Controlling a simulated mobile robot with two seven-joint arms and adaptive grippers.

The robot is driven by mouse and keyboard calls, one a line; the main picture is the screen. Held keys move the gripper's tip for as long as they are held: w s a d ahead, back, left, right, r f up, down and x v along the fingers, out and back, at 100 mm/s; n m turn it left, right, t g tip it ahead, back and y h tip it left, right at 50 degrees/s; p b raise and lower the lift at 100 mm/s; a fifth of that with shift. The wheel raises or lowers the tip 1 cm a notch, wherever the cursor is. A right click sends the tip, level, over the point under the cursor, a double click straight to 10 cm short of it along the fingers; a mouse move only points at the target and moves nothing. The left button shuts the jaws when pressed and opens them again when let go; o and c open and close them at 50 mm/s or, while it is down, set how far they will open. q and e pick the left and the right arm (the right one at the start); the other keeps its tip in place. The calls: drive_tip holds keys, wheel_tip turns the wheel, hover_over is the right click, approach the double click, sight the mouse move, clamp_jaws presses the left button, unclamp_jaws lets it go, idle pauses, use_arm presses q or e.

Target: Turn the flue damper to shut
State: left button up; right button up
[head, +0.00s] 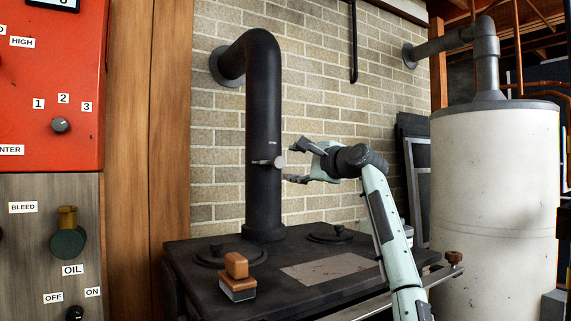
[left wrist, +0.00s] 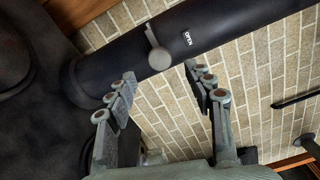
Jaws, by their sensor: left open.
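The black flue pipe (head: 263,110) rises from the stove top and bends into the brick wall. The grey flue damper handle (head: 279,161) sits on its side at mid height and reads as roughly level in the head view. In the left wrist view the damper handle (left wrist: 158,55) shows as a short lever, with a small OPEN label (left wrist: 187,38) beside it on the pipe. My left gripper (head: 291,164) is open just right of the handle, its fingers pointing at the pipe. The handle is ahead of the fingertips, apparently untouched. My right gripper is not in view.
The black stove top (head: 205,262) below carries a brown-handled brush-like block (head: 237,277) and round lids. A rail with a brown knob (head: 453,257) runs along its right front. A white tank (head: 495,190) stands right, a red panel (head: 50,90) left.

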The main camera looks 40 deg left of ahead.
use_arm(q)
drive_tip(key=v, duration=0.6)
drive_tip(key=shift+d+r, duration=0.1)
idle(0.3)
